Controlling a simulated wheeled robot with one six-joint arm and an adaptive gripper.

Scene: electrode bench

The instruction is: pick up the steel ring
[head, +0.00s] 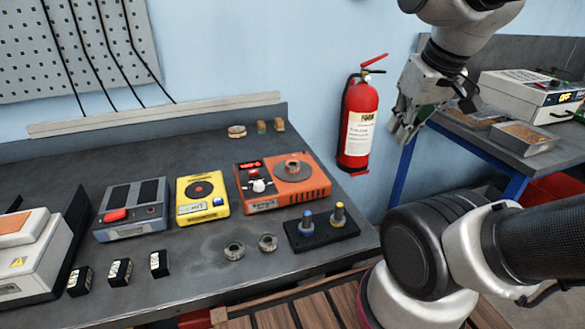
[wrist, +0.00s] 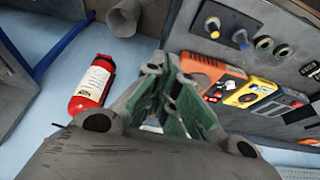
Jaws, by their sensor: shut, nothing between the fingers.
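Two small round grey ring-like pieces lie side by side near the front of the bench, a left one (head: 234,250) and a right one (head: 268,242). They also show at the upper right of the wrist view, as one piece (wrist: 264,42) and another (wrist: 283,51). I cannot tell for sure which piece is the steel ring. A tan ring-like piece (head: 236,131) lies at the back of the bench. My gripper (head: 399,128) is shut and empty, high right of the bench and well apart from all of these. Its green-padded fingers (wrist: 172,78) meet in the wrist view.
On the bench (head: 190,271) stand an orange device (head: 315,185), a yellow device (head: 184,209), a grey device (head: 148,228) and a black block with two posts (head: 321,231). A red fire extinguisher (head: 358,125) hangs on the wall near my gripper. A side table (head: 480,138) is at right.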

